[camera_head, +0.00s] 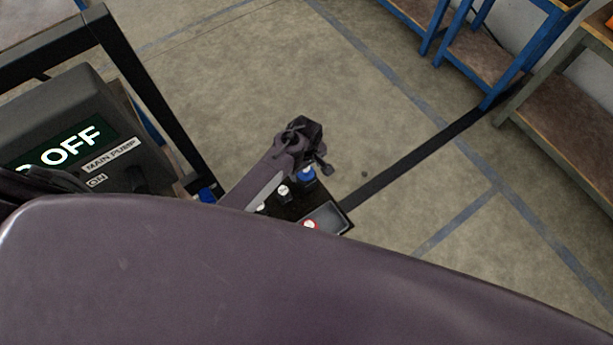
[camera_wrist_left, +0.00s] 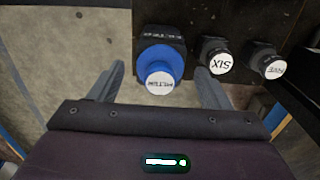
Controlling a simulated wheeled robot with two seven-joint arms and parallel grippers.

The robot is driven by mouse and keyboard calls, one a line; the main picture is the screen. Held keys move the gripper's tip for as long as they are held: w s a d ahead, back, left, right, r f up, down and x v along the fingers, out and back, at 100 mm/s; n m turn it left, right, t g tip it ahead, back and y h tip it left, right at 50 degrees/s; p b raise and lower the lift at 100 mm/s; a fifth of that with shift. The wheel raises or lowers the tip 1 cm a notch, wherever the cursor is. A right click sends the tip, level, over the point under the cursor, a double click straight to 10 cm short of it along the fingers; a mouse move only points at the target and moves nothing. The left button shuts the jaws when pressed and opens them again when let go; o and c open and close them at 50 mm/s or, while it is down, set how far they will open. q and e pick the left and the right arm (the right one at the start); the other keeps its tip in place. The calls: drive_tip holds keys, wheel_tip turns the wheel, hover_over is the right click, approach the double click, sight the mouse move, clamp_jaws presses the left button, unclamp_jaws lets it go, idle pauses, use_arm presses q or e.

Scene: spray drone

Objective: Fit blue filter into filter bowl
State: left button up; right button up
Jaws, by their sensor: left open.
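The blue filter (camera_wrist_left: 162,64) stands on a dark rack, with a round white label on its end. It also shows in the head view (camera_head: 307,175), just below my left gripper (camera_head: 304,152). In the left wrist view the two fingers of my left gripper (camera_wrist_left: 160,74) are apart, one on each side of the blue filter. I cannot tell whether they touch it. I cannot make out the filter bowl in either view. My right gripper is not in view.
A grey tray (camera_head: 329,217) holds a red-ringed item. A pump box (camera_head: 85,130) reads OFF at left. Blue-legged benches (camera_head: 480,55) stand at back right. Mid floor is clear.

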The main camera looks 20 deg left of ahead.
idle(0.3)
use_arm(q)
drive_tip(key=shift+p, duration=0.5)
idle(0.5)
drive_tip(key=shift+c, duration=0.4)
drive_tip(key=c, duration=1.2)
drive_tip(key=shift+r+p, duration=3.05)
drive_tip(key=shift+p, duration=0.1)
drive_tip(key=shift+c, duration=0.2)
drive_tip(key=shift+r, duration=2.95)
